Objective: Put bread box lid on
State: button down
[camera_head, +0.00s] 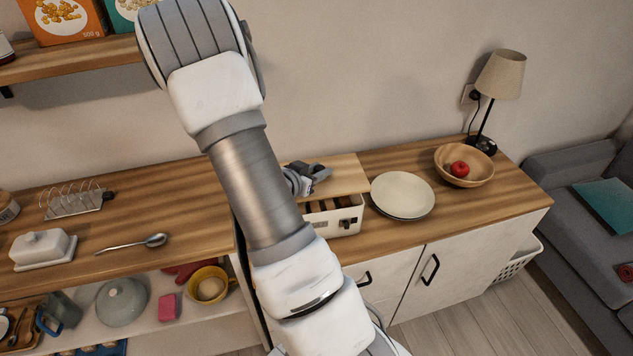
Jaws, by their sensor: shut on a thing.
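The white bread box (333,222) stands on the wooden counter, partly hidden behind my arm. Its wooden lid (346,172) is above it, toward the back. A gap shows between the lid's front edge and the box's front wall, with the dark inside and several brown things visible in it. My gripper (318,172) is over the lid's left part and shut on it; the fingertips are small and hard to make out. The lid's left end is hidden by my gripper and arm. I cannot tell whether the lid touches the box rim.
A cream plate (402,194) lies close to the box's right. A wooden bowl (464,165) with a red fruit and a lamp (500,76) stand farther right. A toast rack (74,199), butter dish (43,248) and spoon (134,243) are on the left. A shelf hangs upper left.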

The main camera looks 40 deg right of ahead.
aim_at(317, 185)
jog(key=shift+w+a+f, duration=0.15)
jog(key=shift+w, duration=0.05)
jog(key=shift+f, duration=1.95)
jog(key=shift+f+b, duration=0.35)
jog(key=shift+b, duration=0.1)
jog(key=c, duration=0.6)
grip_release()
jog(key=shift+r, duration=0.1)
